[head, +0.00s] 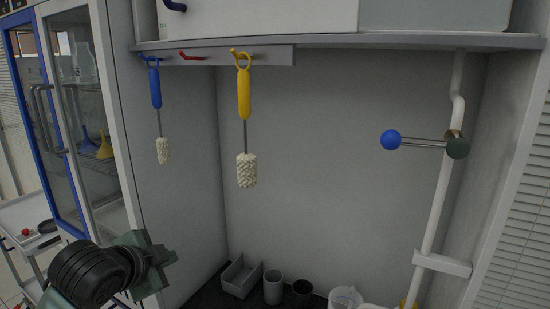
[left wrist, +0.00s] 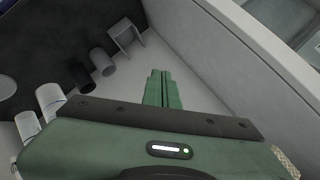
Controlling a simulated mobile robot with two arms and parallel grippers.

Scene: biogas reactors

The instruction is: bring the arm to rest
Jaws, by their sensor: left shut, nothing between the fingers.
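My left gripper (head: 158,264) is at the lower left of the head view, in front of the side wall and below the hanging brushes. In the left wrist view its green fingers (left wrist: 158,88) are together with nothing between them. My right gripper is in neither view.
A blue brush (head: 155,88) and a yellow brush (head: 244,95) hang from a hook rail (head: 270,56). A grey bin (head: 241,277) and several cups stand below. A pipe with a blue-knobbed lever (head: 391,140) is at right. A glass-door cabinet (head: 85,120) is at left.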

